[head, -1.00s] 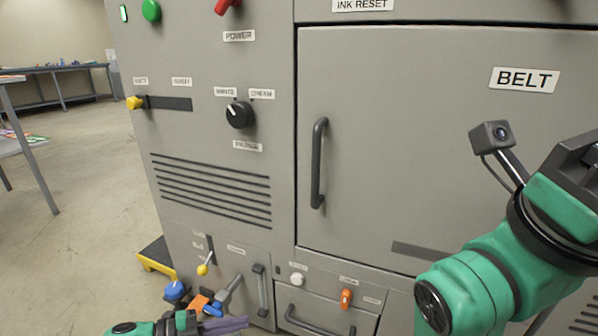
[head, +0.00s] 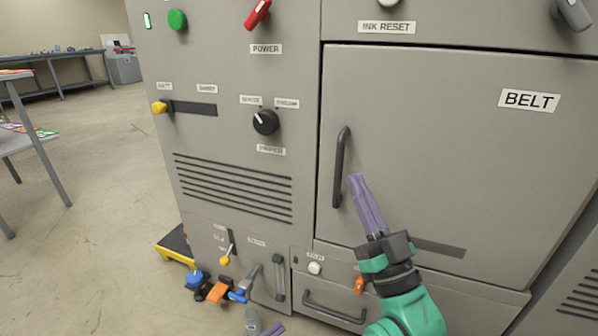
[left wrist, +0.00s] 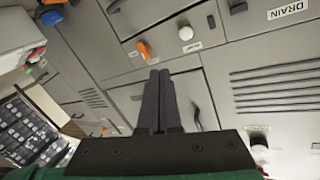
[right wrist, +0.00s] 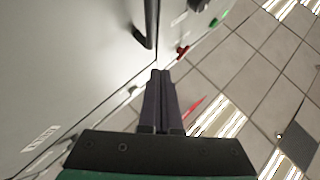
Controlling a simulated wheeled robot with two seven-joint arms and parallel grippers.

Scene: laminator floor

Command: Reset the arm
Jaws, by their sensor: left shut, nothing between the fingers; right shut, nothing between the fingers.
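My right gripper (head: 357,178) is shut and empty. It points up in front of the grey door marked BELT (head: 440,130), its purple fingertips just right of the dark door handle (head: 341,165) in the head view; I cannot tell whether they touch. In the right wrist view its fingers (right wrist: 161,73) are together, with a dark handle (right wrist: 143,30) beyond. My left gripper (head: 274,329) is low at the bottom edge of the head view, mostly cut off. In the left wrist view its fingers (left wrist: 160,74) are shut and empty before the machine's lower panels.
The grey machine front fills the middle and right. It carries a red lever (head: 258,13), a black knob (head: 265,122), a yellow slider (head: 159,107) and an orange switch (head: 359,285). A yellow-edged step (head: 174,247) stands at its left foot. Floor is open at left, beside a table (head: 40,140).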

